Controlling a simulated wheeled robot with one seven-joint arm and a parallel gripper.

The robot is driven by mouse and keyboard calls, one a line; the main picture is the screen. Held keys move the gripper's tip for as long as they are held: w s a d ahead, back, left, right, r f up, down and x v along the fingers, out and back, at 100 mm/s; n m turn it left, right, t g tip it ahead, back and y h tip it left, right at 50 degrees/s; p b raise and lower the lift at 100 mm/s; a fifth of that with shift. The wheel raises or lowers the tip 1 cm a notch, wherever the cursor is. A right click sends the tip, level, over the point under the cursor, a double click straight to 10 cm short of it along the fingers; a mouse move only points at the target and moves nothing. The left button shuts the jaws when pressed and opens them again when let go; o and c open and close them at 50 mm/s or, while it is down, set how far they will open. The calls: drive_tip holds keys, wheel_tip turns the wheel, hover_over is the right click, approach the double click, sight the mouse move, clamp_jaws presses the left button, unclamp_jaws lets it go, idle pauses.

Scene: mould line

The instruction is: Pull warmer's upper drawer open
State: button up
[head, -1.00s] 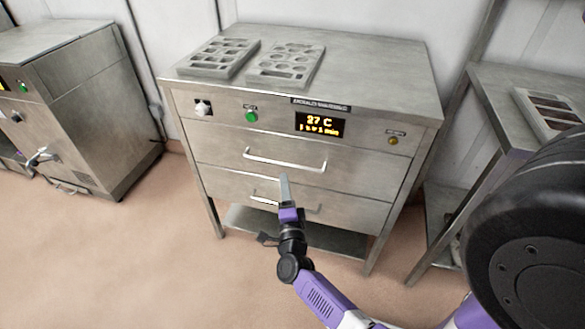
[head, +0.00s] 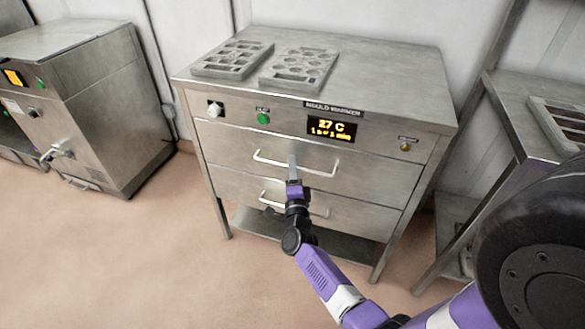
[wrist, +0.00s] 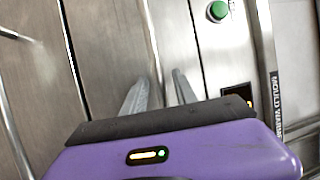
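The warmer (head: 440,95) is a steel cabinet with two drawers, both shut. Its upper drawer (head: 375,175) has a pale bar handle (head: 265,158). My gripper (head: 292,163) is at the middle of that handle in the head view, its fingers covering a short part of the bar. In the wrist view, the two fingers (wrist: 160,90) are apart, and the handle bar (wrist: 150,35) runs down into the gap between them. They do not look closed on it. The lower drawer's handle (head: 320,213) is partly hidden behind my gripper.
Two grey moulds (head: 300,67) lie on the warmer's top. Its panel has a green button (head: 263,118) and a display (head: 331,128) reading 27 C. A steel table (head: 505,110) stands close at right, another machine (head: 85,100) at left. Floor is clear in front.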

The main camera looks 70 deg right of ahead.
clamp_jaws()
idle(1.3)
